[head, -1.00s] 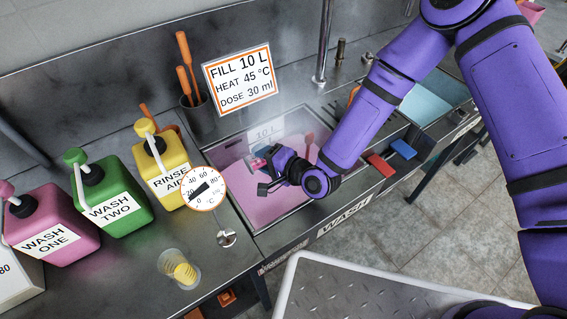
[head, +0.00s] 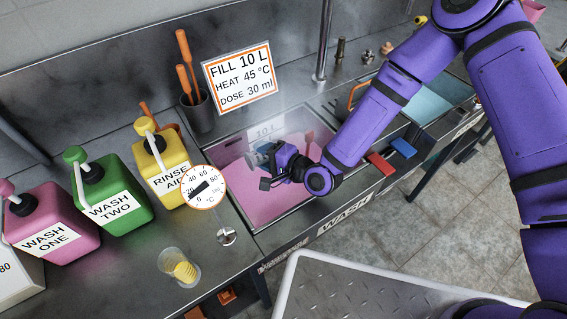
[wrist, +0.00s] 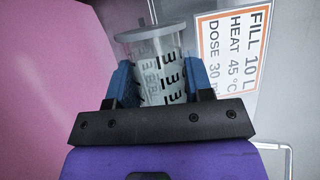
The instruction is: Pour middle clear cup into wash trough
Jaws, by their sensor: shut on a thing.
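My gripper (head: 272,158) is over the wash trough (head: 238,218) and shut on a clear cup (head: 262,146). In the wrist view the cup (wrist: 160,75) shows dark printed marks and sits between two blue fingers (wrist: 155,85). The sign's lettering runs sideways there, so the cup is tipped well over, about on its side, above the pink liquid (wrist: 55,70). No coloured content shows in the cup; I cannot tell if drops are left. Another clear cup (head: 181,268) with yellow content stands on the counter at the lower left.
Pink (head: 58,230), green (head: 110,195) and yellow (head: 160,165) jugs stand left of the trough. A round dial (head: 204,187) is at its left edge. A sign (head: 240,78) and a tool holder (head: 198,112) stand behind. Red (head: 380,163) and blue (head: 403,148) blocks lie right of it.

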